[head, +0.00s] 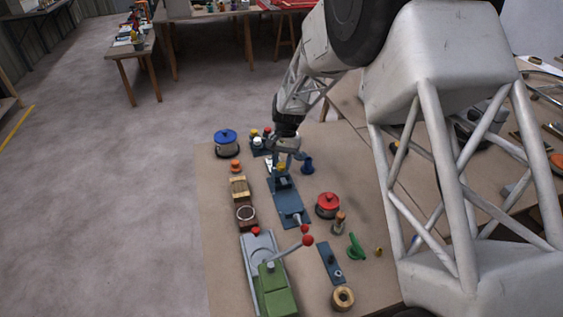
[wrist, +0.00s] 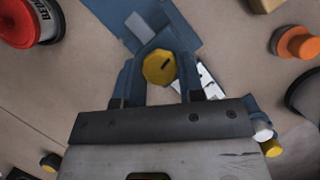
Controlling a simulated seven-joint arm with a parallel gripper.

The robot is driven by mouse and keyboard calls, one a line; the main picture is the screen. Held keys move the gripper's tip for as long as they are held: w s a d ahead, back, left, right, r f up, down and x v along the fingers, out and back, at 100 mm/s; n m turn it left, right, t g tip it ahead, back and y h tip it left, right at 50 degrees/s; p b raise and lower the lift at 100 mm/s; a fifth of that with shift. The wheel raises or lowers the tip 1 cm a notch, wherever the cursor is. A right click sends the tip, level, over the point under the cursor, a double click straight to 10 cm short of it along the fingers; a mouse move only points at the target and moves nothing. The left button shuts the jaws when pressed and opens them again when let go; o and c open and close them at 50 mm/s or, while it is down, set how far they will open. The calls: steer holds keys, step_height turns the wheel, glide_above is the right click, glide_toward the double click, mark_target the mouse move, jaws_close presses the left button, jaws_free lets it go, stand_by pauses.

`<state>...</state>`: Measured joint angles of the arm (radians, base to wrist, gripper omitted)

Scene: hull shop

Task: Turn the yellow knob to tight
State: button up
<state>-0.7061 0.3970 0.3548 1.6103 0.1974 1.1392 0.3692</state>
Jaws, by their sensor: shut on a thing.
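The yellow knob (wrist: 158,67) shows in the wrist view as a faceted yellow cap with a short dark mark slanting toward the upper right. It sits on a blue fixture (wrist: 182,32). My gripper (wrist: 158,75) has one finger on each side of the knob and is shut on it. In the head view my gripper (head: 283,157) points down at the far end of the blue fixture (head: 290,208), and a little of the yellow knob (head: 281,168) shows under it. I cannot read any tight or loose marking.
A red pot (head: 328,206) stands right of the fixture, with a small blue piece (head: 307,165) behind it. A blue-lidded pot (head: 227,143) and an orange-topped piece (head: 235,166) are left. A green machine with red-ball levers (head: 272,288) is in front. Bare board shows between them.

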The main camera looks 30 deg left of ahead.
steer(key=m+y, duration=0.1)
steer(key=m, duration=0.2)
steer(key=shift+d+m, duration=0.15)
steer(key=shift+m, duration=0.25)
steer(key=m+y, duration=0.1)
steer(key=m, duration=0.2)
steer(key=shift+m+y, duration=0.3)
steer(key=shift+y, duration=0.1)
steer(key=m+t+y, duration=0.1)
steer(key=m, duration=0.2)
steer(key=shift+d+m, duration=0.15)
steer(key=shift+m, duration=0.15)
steer(key=shift+s+m+t+y, duration=0.1)
steer(key=shift+m+t+y, duration=0.45)
steer(key=shift+m, duration=1.15)
steer(key=o, duration=0.9)
